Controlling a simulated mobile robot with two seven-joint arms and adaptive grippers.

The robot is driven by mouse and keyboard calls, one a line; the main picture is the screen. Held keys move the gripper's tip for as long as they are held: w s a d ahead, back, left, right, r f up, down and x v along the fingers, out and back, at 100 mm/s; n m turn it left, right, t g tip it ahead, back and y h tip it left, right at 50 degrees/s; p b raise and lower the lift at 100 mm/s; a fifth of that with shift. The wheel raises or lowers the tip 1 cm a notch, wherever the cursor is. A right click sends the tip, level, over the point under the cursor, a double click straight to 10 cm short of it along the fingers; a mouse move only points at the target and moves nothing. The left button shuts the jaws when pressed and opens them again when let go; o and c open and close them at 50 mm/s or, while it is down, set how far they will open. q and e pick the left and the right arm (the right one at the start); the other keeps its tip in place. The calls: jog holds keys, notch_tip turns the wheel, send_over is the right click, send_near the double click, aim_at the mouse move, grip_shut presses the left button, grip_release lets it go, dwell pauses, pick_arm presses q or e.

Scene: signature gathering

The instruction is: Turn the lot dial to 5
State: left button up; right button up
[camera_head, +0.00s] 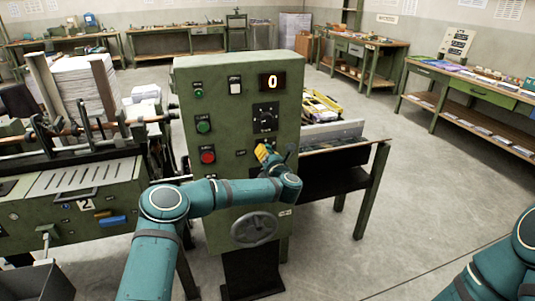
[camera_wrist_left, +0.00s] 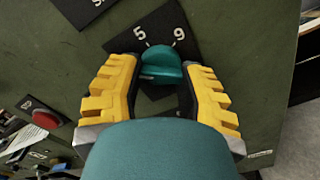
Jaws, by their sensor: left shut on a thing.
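The lot dial shows in the left wrist view as a black plate (camera_wrist_left: 152,28) with white numbers 5 and 9 and a teal knob (camera_wrist_left: 160,60). My left gripper (camera_wrist_left: 160,76) has its yellow jaws on either side of the knob and is shut on it. The knob points up at a tilt in that view; the exact number it points to cannot be told. In the head view my left gripper (camera_head: 264,154) is at the front of the green cabinet (camera_head: 220,180) and hides most of this dial. My right gripper is out of view.
A lit display (camera_head: 272,82) on the cabinet reads 0. Another black dial (camera_head: 265,117) sits above my gripper. A green button (camera_head: 203,124) and a red button (camera_head: 207,155) are to the left. A handwheel (camera_head: 254,229) is below my arm.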

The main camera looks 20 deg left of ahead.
pick_arm(q)
jog(key=m, duration=0.5)
jog(key=shift+a+r+m, duration=0.1)
jog(key=shift+r+m, duration=0.1)
jog(key=shift+m, duration=0.1)
jog(key=shift+a+r+m, duration=0.1)
jog(key=shift+m, duration=2)
jog(key=o, duration=1.2)
